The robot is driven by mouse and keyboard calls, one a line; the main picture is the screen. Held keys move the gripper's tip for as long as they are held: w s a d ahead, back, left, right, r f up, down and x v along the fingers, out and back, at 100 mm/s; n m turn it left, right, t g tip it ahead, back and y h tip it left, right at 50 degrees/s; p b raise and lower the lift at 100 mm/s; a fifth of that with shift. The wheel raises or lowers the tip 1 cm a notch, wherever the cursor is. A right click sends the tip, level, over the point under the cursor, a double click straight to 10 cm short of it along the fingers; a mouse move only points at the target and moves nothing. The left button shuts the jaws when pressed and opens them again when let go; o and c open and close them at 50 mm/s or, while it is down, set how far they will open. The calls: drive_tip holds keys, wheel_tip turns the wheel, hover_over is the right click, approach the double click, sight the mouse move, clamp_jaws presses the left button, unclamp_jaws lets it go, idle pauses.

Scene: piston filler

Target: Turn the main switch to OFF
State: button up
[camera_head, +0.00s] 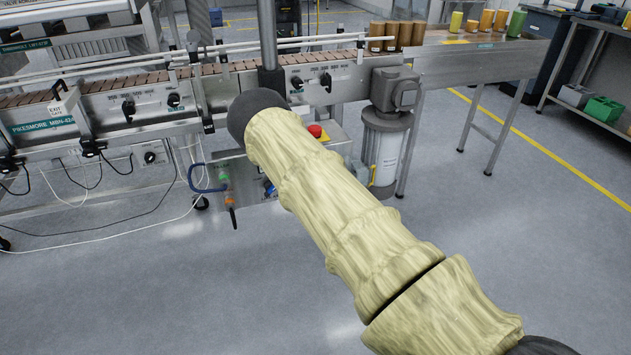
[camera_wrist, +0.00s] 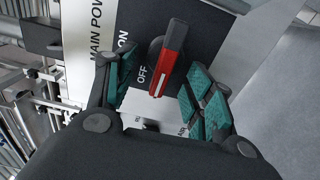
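The main switch is a red handle (camera_wrist: 170,50) with a white stripe on a black plate (camera_wrist: 208,32). The plate carries the words ON and OFF, and "MAIN POW..." is printed on the white panel (camera_wrist: 86,40) to its left. The handle slants slightly, its top leaning right in the wrist view, with OFF just left of it. My gripper (camera_wrist: 164,64) is open, teal-padded fingers on either side of the handle, with visible gaps. Contact cannot be seen. In the head view my arm hides the gripper and switch.
A conveyor (camera_head: 150,82) runs across the back, with dark knobs (camera_head: 128,110) on its front. A red push button (camera_head: 315,131) sits beside my arm. A white cylinder (camera_head: 385,150) stands right of it. Open floor (camera_head: 530,250) lies to the right.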

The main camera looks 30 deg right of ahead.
drive_tip(key=v, duration=1.2)
idle(0.5)
drive_tip(key=s+a+f+m+g+y, duration=0.1)
drive_tip(key=s+a+f+m+g, duration=0.5)
drive_tip(key=s+f, duration=0.45)
drive_tip(key=s+a+f+m+g, duration=0.55)
drive_tip(key=s+f, duration=0.25)
drive_tip(key=s, duration=0.6)
drive_tip(key=s+a+m+g+y, duration=0.2)
drive_tip(key=s+a+g, duration=0.1)
drive_tip(key=s+a, duration=0.4)
drive_tip(key=s+a+m+g+y, duration=0.1)
drive_tip(key=s+a+m+g, duration=0.3)
drive_tip(key=s, duration=0.6)
wheel_tip(320, 180, up, 22)
drive_tip(key=a+n+p, duration=0.1)
drive_tip(key=p, duration=2)
drive_tip(key=shift+s+n+t, duration=0.2)
drive_tip(key=shift+n+t, duration=0.15)
drive_tip(key=shift+t, duration=0.1)
